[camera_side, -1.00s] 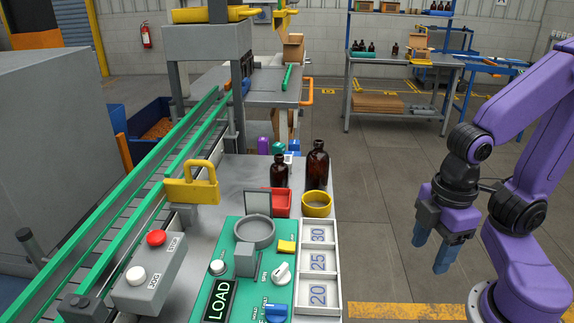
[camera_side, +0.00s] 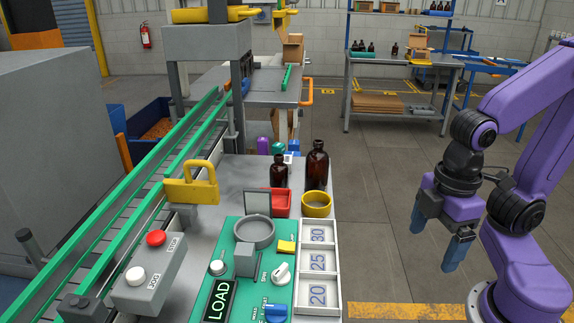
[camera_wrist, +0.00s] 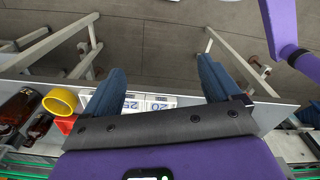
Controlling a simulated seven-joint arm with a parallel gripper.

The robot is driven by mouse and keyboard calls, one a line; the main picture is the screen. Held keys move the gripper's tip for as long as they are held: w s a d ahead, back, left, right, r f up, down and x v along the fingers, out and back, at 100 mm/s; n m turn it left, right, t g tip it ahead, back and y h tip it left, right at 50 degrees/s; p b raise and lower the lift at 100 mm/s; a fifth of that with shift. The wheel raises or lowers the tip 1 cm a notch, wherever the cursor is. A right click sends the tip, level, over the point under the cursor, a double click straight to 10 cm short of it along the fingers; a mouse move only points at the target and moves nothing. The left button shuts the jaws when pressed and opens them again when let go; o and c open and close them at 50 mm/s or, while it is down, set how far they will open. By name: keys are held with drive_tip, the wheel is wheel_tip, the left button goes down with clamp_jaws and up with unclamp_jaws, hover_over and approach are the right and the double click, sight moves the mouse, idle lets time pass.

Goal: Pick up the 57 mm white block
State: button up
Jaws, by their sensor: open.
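I cannot make out a 57 mm white block for certain in either view. A small white item (camera_side: 288,158) shows behind the bottles in the side view, too small to identify. My gripper (camera_side: 438,235) is open and empty, in the air to the right of the bench. In the wrist view my gripper (camera_wrist: 160,66) has its two blue fingers wide apart, with the bench edge and part of the numbered white tray (camera_wrist: 150,103) between them, further off.
The numbered tray (camera_side: 333,272) lies at the bench's right edge. A yellow ring (camera_side: 317,205), red bin (camera_side: 281,203) and two amber bottles (camera_side: 317,165) stand behind it. A green control panel (camera_side: 230,285) and conveyor (camera_side: 110,215) are to the left. Floor space beside the bench is clear.

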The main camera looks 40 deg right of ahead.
drive_tip(key=w+a+r+m+g+y, duration=0.35)
drive_tip(key=w+m, duration=0.45)
drive_tip(key=m, duration=0.3)
drive_tip(key=w+d+m+t+y, duration=0.15)
drive_tip(key=w+m+y, duration=0.35)
drive_tip(key=w+m, duration=0.8)
drive_tip(key=w+d+m+t, duration=0.6)
drive_tip(key=w+d+m, duration=0.2)
drive_tip(key=w+d, duration=0.3)
drive_tip(key=w+d+m+t, duration=0.5)
drive_tip(key=w+d+m, duration=0.25)
drive_tip(key=d, duration=0.55)
approach(287, 159)
drive_tip(key=shift+y, duration=0.45)
drive_tip(key=x, duration=0.7)
drive_tip(key=f+x, duration=0.1)
drive_tip(key=x, duration=0.2)
drive_tip(key=shift+w+d+f, duration=0.15)
drive_tip(key=shift+d+f, duration=0.05)
drive_tip(key=shift+d, duration=0.05)
